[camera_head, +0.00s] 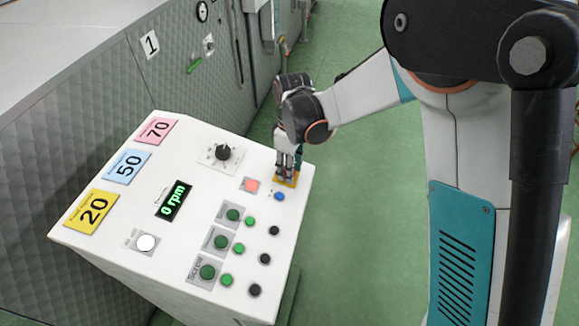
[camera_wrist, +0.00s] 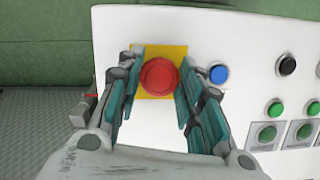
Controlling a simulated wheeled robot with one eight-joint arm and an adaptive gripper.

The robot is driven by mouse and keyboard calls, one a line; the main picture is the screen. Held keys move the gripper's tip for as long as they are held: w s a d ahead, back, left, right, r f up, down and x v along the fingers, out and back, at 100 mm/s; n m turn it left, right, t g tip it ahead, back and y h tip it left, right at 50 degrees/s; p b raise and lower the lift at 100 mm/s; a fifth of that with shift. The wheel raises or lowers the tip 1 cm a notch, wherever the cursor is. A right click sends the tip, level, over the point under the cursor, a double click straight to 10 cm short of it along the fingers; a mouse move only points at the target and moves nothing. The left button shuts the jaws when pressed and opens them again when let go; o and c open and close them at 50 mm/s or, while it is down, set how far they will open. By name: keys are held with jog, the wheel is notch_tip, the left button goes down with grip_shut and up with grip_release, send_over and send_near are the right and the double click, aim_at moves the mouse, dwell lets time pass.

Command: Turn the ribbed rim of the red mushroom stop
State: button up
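The red mushroom stop (camera_wrist: 159,77) sits on a yellow square plate (camera_wrist: 178,50) at the panel's edge in the wrist view. Its top is round and smooth; the ribs of its rim cannot be made out. My gripper (camera_wrist: 157,100) is open, with one teal-padded finger on each side of the red stop. Whether the pads touch the rim is not clear. In the head view my gripper (camera_head: 288,172) points down at the far right corner of the panel. It hides the red stop there, and only part of the yellow plate (camera_head: 291,181) shows.
The white sloped control panel (camera_head: 130,205) carries a blue button (camera_head: 279,196) and a lit red button (camera_head: 251,185) close to my gripper. A black rotary knob (camera_head: 223,152), a display reading 0 rpm (camera_head: 174,201) and several green and black buttons stand farther off. Green floor (camera_head: 350,220) lies free right of the panel.

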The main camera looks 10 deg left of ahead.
jog(key=shift+m, duration=0.3)
jog(key=m+b, duration=0.2)
jog(key=shift+w+f+m+g, duration=0.1)
jog(key=shift+m+g, duration=0.3)
jog(key=shift+m+g+y+b, duration=0.5)
jog(key=shift+m+y+b, duration=0.25)
jog(key=shift+m, duration=1.45)
jog(key=o, duration=1.1)
jog(key=shift+c, duration=0.2)
jog(key=v, duration=1.2)
